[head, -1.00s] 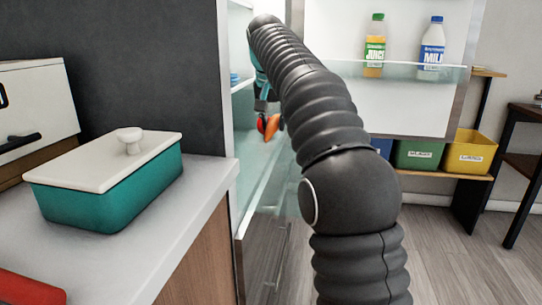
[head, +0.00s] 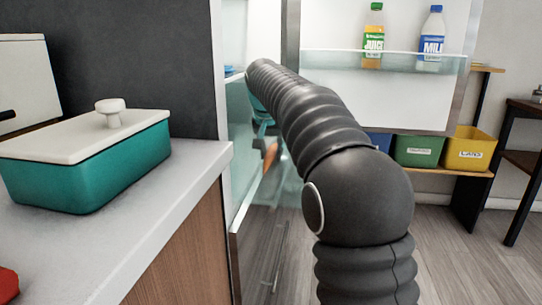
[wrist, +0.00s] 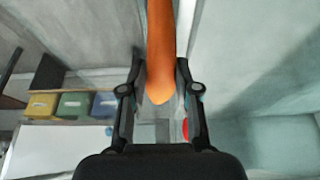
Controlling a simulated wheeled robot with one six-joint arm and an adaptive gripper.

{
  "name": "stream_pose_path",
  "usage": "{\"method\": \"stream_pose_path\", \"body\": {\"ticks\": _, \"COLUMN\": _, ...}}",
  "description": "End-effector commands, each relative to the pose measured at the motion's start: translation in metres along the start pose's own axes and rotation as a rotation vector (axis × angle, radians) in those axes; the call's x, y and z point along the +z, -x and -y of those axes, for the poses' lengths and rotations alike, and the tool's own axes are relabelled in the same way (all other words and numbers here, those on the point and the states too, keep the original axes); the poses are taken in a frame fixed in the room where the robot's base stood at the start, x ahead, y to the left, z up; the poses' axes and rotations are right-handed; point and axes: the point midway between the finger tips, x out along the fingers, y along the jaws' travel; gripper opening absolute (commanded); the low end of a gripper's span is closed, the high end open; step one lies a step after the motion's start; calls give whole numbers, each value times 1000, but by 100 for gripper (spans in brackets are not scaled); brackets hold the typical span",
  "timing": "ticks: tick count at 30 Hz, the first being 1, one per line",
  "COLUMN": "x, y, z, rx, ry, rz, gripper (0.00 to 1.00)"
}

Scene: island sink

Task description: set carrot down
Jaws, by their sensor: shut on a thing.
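The orange carrot (wrist: 160,50) is between the two fingers of my gripper (wrist: 159,72) in the wrist view, with its rounded end toward the camera. In the head view the carrot (head: 270,154) shows as a small orange piece left of my dark arm, inside the open fridge beside a glass pane (head: 239,150). My gripper is shut on it. Most of the gripper is hidden behind the arm there; a bit of teal shows above the carrot. Whether the carrot touches a surface cannot be told.
A small red thing (wrist: 186,128) shows by the right finger. The open fridge door holds a juice bottle (head: 373,36) and a milk bottle (head: 432,38). A teal lidded dish (head: 90,165) stands on the counter (head: 165,215) at left. Green (head: 417,150) and yellow (head: 468,150) bins stand beyond.

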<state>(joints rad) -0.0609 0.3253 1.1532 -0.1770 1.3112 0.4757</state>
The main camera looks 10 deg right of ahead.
Motion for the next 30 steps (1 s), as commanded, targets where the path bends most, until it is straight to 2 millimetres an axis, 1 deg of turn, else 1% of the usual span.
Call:
{"method": "stream_pose_path", "body": {"ticks": 12, "x": 2, "y": -4, "z": 1, "rx": -1, "ry": 2, "rz": 0, "gripper": 0}}
{"method": "stream_pose_path", "body": {"ticks": 13, "x": 2, "y": -4, "z": 1, "rx": -1, "ry": 2, "rz": 0, "gripper": 36}}
{"method": "stream_pose_path", "body": {"ticks": 14, "x": 2, "y": -4, "z": 1, "rx": -1, "ry": 2, "rz": 0, "gripper": 44}}
{"method": "stream_pose_path", "body": {"ticks": 15, "x": 2, "y": -4, "z": 1, "rx": -1, "ry": 2, "rz": 0, "gripper": 54}}
{"method": "stream_pose_path", "body": {"ticks": 16, "x": 2, "y": -4, "z": 1, "rx": -1, "ry": 2, "rz": 0, "gripper": 57}}
{"method": "stream_pose_path", "body": {"ticks": 25, "x": 2, "y": -3, "z": 1, "rx": -1, "ry": 2, "rz": 0, "gripper": 57}}
{"method": "stream_pose_path", "body": {"ticks": 28, "x": 0, "y": 3, "z": 1, "rx": -1, "ry": 2, "rz": -1, "gripper": 57}}
{"method": "stream_pose_path", "body": {"ticks": 30, "x": 0, "y": 12, "z": 2, "rx": -2, "ry": 2, "rz": -2, "gripper": 57}}
